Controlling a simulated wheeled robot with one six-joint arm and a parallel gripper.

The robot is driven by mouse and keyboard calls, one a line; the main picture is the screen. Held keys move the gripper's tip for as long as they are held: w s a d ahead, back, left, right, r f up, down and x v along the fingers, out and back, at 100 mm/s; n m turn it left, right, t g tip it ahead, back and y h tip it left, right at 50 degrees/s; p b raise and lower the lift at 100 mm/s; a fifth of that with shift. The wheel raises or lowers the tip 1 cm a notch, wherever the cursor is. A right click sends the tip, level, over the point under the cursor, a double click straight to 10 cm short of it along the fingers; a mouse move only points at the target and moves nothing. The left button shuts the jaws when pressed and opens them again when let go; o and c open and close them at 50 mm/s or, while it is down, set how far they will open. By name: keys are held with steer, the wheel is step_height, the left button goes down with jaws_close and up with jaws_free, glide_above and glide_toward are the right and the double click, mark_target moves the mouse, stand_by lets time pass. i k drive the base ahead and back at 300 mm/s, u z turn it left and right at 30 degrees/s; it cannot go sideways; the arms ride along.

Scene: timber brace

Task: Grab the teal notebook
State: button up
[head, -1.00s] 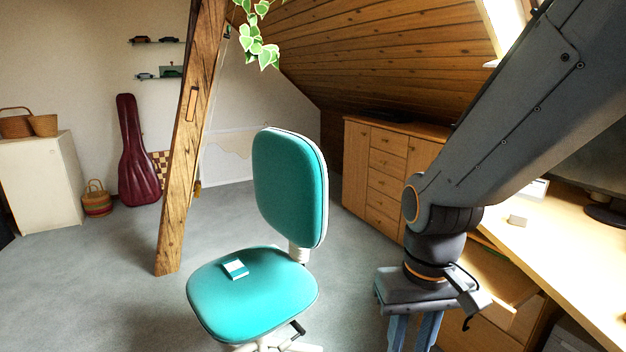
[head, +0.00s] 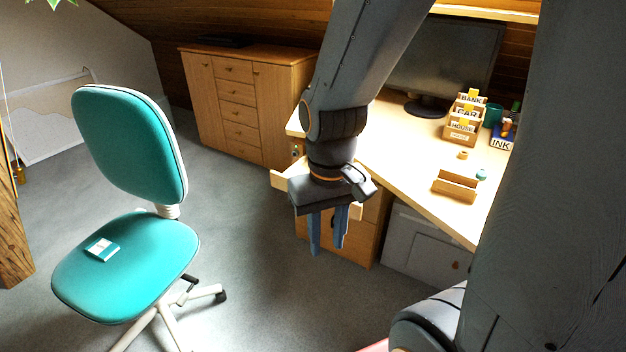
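A small teal and white notebook (head: 102,249) lies flat on the seat of the teal swivel chair (head: 150,262), at the left of the head view. My gripper (head: 326,248) hangs fingers-down near the middle of the picture, to the right of the chair and in front of the desk drawers. Its two blue-grey fingers are apart with nothing seen between them. It is well clear of the notebook.
The chair's backrest (head: 128,145) rises behind the seat. The desk (head: 400,160) at right holds a monitor (head: 445,65), labelled card boxes (head: 463,120) and a small wooden holder (head: 455,186). A drawer (head: 290,172) stands pulled out behind my gripper. A timber post (head: 12,225) is at far left.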

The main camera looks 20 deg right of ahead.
mark_target(103, 249)
steer(key=u, duration=0.55)
steer(key=i, duration=1.6)
steer(key=u, duration=0.65)
